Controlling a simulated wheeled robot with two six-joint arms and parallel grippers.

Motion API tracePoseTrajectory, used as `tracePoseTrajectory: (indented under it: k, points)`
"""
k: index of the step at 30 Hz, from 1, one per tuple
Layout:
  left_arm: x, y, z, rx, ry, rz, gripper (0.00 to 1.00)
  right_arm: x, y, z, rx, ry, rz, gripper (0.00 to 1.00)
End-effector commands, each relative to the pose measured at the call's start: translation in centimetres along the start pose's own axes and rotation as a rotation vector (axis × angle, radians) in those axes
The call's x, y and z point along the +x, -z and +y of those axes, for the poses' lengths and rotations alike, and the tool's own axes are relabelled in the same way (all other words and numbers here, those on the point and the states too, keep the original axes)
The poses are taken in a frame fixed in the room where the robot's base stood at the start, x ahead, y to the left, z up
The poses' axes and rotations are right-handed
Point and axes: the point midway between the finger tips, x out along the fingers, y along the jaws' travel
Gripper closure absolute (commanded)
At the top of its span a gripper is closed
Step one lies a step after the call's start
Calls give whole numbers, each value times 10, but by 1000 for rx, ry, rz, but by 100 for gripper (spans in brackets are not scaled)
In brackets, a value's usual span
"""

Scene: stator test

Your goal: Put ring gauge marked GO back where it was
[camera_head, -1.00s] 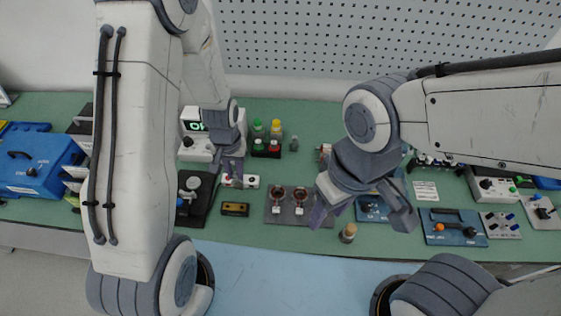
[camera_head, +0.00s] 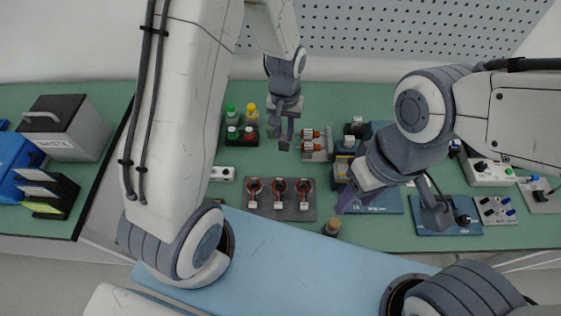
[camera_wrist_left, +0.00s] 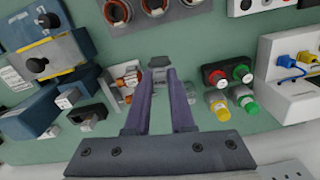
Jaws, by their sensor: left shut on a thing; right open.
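My left gripper (camera_head: 284,138) is above the bench, right of the capped bottles. In the left wrist view its two fingers (camera_wrist_left: 158,80) are shut on a small grey piece (camera_wrist_left: 158,61), which I take to be the ring gauge. Its GO marking is not readable. Just beside the fingertips is a small grey holder with orange-brown cylindrical parts (camera_head: 311,133), also in the left wrist view (camera_wrist_left: 128,77). I cannot tell whether the held piece touches anything. My right gripper (camera_head: 392,205) is open and empty over the front right of the bench.
A dark plate with three copper-coloured stators (camera_head: 280,209) lies in front of the left gripper. Bottles with green and yellow caps (camera_head: 241,115) stand to its left. Blue test units (camera_head: 445,215) lie to the right. A brown cork-like cylinder (camera_head: 332,226) stands at the front edge.

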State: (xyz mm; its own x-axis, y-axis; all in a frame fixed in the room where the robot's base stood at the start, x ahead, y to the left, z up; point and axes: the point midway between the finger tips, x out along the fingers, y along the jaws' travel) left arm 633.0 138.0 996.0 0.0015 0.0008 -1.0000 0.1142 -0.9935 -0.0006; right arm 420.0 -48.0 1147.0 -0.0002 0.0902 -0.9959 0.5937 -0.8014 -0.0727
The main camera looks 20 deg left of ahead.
Motion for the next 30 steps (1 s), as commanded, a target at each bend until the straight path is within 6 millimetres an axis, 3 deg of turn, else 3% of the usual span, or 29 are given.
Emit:
tracePoseTrajectory:
  k: [1, 3, 7, 11, 14, 24, 30]
  points:
    - [10, 4, 15, -21, -3, 10, 100, 28, -2, 2, 0, 0, -1, 50]
    - [4, 4, 32, -61, -4, 9, 100, 43, -2, 3, -1, 0, -1, 50]
    - [-8, 1, 54, -124, -3, 5, 100, 62, -3, 4, -1, 0, -1, 50]
    - [-16, -2, 61, -161, -1, 0, 100, 67, -4, 5, -1, 0, 0, 50]
    - [-13, 0, 50, -173, 1, -4, 100, 63, -3, 4, -1, 0, 0, 50]
    - [31, 20, -23, -174, 2, -7, 100, 47, -2, 3, -1, 0, 0, 50]
    - [47, 28, -45, -168, 0, -3, 100, 44, -2, 3, -1, 0, 0, 50]
